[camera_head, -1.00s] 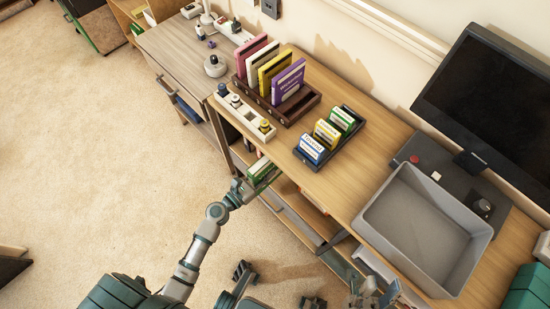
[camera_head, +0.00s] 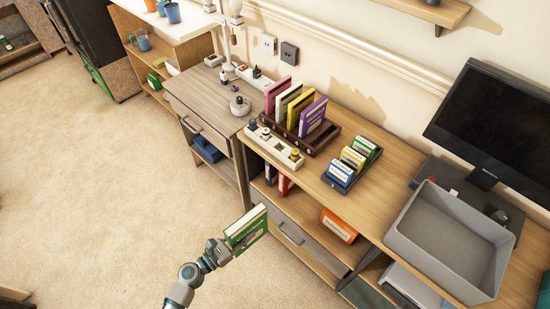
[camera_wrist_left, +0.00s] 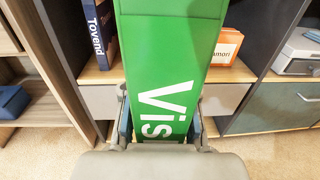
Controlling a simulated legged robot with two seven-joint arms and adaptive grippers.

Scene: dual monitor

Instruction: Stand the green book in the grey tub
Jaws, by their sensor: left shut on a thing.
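The green book (camera_head: 247,229) is held upright by my left gripper (camera_head: 222,250), in front of the desk's drawers and clear of the desk. It also shows in the left wrist view (camera_wrist_left: 170,60), large and close, its white lettering between the two fingers of my left gripper (camera_wrist_left: 160,130). The left gripper is shut on the book's near edge. The grey tub (camera_head: 452,248) sits at the right end of the desk, in front of the monitor. Its visible inside is empty. My right gripper is not in view.
A dark rack (camera_head: 325,138) of upright books and a smaller tray (camera_head: 368,166) of small boxes stand left of the tub on the desk. An orange box (camera_head: 338,226) lies on the shelf below. The monitor (camera_head: 492,125) stands behind the tub. Bare desktop lies between tray and tub.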

